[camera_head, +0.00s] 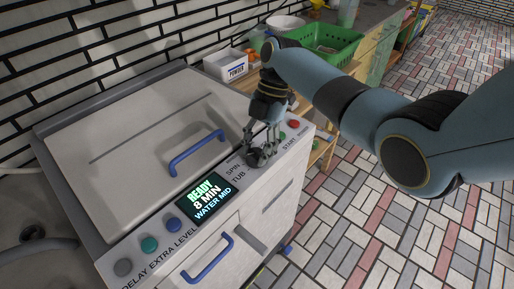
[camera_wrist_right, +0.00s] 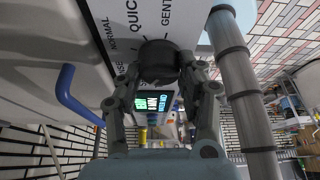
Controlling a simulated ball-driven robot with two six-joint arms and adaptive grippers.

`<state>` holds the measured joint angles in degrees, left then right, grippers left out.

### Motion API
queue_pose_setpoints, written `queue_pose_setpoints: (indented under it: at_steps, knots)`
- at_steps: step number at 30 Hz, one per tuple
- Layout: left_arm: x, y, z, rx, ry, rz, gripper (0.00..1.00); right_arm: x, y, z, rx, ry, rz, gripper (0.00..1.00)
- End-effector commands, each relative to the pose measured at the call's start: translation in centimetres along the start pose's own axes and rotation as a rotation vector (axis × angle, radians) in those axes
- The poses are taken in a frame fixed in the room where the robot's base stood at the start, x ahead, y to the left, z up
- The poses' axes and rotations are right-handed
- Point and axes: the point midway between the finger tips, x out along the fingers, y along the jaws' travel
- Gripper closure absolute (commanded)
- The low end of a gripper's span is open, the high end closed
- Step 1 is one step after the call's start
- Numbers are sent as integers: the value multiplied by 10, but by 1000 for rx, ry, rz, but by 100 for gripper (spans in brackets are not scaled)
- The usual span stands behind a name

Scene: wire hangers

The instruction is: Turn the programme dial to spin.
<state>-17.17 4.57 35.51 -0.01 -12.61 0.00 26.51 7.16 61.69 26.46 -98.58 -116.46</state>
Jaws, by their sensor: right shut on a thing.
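The programme dial (camera_head: 256,159) is a dark round knob on the washer's slanted front panel, right of the display. The words SPIN and TUB show at its left in the head view. In the wrist view the dial (camera_wrist_right: 157,56) sits between my fingers, with NORMAL, QUICK and GENT... printed around it. My right gripper (camera_head: 263,147) comes down on the dial from above, and in the wrist view the gripper (camera_wrist_right: 160,75) is shut on it, one finger on each side. Which word the dial points to, I cannot tell. My left gripper is not in view.
The display (camera_head: 208,198) reads READY, 8 MIN, WATER MID. Coloured buttons flank the panel, with a red button (camera_head: 294,124) near the dial. A blue lid handle (camera_head: 197,152) and a blue front handle (camera_head: 208,258) stick out. A powder box (camera_head: 231,66) and green basket (camera_head: 325,45) stand behind.

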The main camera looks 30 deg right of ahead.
Motion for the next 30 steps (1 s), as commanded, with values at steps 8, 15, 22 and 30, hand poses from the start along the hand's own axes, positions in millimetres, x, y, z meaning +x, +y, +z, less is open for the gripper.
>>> queue_pose_setpoints:
  at_steps: [8,15,22,30]
  knots:
    - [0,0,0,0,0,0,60,0,0,0,1,-1,0,38]
    - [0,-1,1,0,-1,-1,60,0,0,0,1,0,0,38]
    - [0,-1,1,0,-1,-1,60,-25,1,1,-1,-3,4,38]
    - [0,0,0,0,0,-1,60,-85,1,1,1,-4,4,38]
